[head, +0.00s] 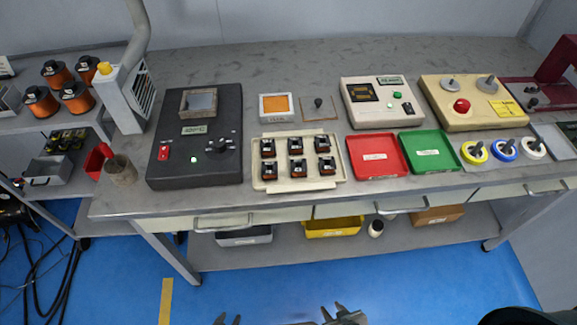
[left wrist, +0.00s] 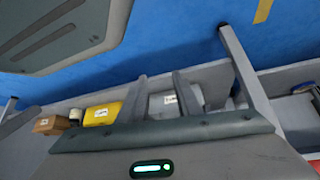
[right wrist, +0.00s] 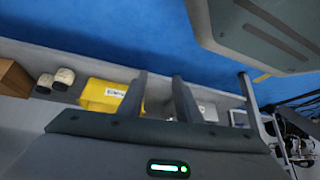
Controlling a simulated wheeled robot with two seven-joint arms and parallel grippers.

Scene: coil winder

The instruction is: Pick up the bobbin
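Several small black bobbins with brown parts, one of them here (head: 296,145), sit in two rows in a cream tray (head: 258,178) at the middle of the bench. I cannot tell which one the task means. My left gripper (head: 228,321) and my right gripper (head: 335,314) are at the bottom edge of the head view, well in front of and away from the tray. The fingers stand apart and empty in the left wrist view (left wrist: 162,95) and in the right wrist view (right wrist: 160,97). The bobbins do not show clearly in either wrist view.
A black box (head: 165,130) stands left of the tray. A red tray (head: 377,157) and a green tray (head: 428,152) lie to its right. Beige consoles (head: 383,115) and tape rolls (head: 503,150) are further right. Copper spools (head: 40,102) stand on the left shelf. Drawer handles (head: 222,223) line the bench front.

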